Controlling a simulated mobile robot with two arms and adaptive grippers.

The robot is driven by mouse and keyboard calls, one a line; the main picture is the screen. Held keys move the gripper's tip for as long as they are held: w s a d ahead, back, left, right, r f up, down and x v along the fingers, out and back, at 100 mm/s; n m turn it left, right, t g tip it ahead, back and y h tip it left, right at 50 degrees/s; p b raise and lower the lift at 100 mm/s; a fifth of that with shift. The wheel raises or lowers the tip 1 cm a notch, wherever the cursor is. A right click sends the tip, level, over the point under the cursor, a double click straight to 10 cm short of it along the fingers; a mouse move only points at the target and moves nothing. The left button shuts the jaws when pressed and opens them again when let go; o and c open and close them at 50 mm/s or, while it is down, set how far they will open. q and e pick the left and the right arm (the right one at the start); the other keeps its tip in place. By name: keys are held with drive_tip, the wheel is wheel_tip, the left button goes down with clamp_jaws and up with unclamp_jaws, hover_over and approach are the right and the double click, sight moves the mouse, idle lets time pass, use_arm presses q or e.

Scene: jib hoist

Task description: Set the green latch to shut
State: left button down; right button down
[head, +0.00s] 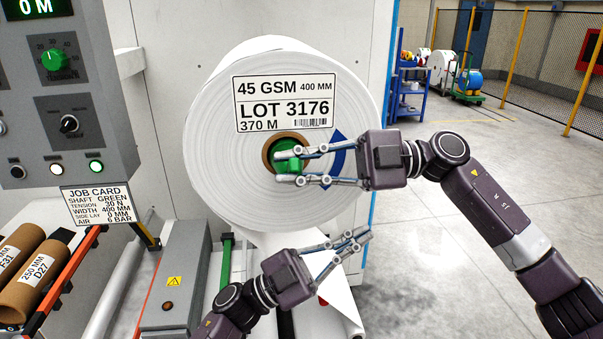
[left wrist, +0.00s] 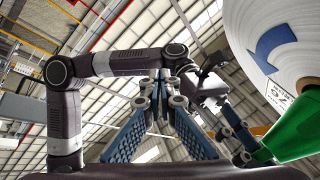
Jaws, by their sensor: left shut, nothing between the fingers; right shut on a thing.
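A green part (head: 289,158) sticks out of the brown core of the big white roll (head: 228,165). I cannot tell whether it is the green latch, and no other latch is clear. My right gripper (head: 277,167) is shut on this green part, one finger above and one across it, hiding some of it. In the left wrist view the green part (left wrist: 297,130) shows large at the right edge, beside the right gripper's fingers (left wrist: 245,145). My left gripper (head: 366,238) is shut and empty, below the right one and in front of the roll's hanging web. Its closed fingers (left wrist: 160,76) also show in the left wrist view.
A control panel (head: 75,95) with a job card (head: 97,202) stands at the left. Below are brown cores (head: 36,277) on a rack and a grey box (head: 178,285). A green upright bar (head: 226,262) stands beside it.

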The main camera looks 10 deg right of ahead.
use_arm(q)
drive_tip(key=s+r+m+g+y, duration=0.5)
drive_tip(key=s+m+y, duration=0.2)
drive_tip(key=s+m, duration=0.15)
drive_tip(key=s+r+m+g+y, duration=0.4)
drive_tip(key=s+m+y, duration=0.3)
drive_tip(key=s+y, duration=0.15)
drive_tip(key=w+a+r+n+t+y, duration=0.4)
drive_tip(key=w+a+r+t+y, duration=0.5)
drive_tip(key=t, duration=0.5)
drive_tip(key=s+a+x, duration=0.1)
drive_tip(key=x, duration=0.7)
drive_tip(key=shift+h, duration=0.35)
drive_tip(key=shift+w+r, duration=0.6)
drive_tip(key=shift+r, duration=0.2)
drive_tip(key=shift+w+r, duration=0.6)
drive_tip(key=shift+r, duration=0.2)
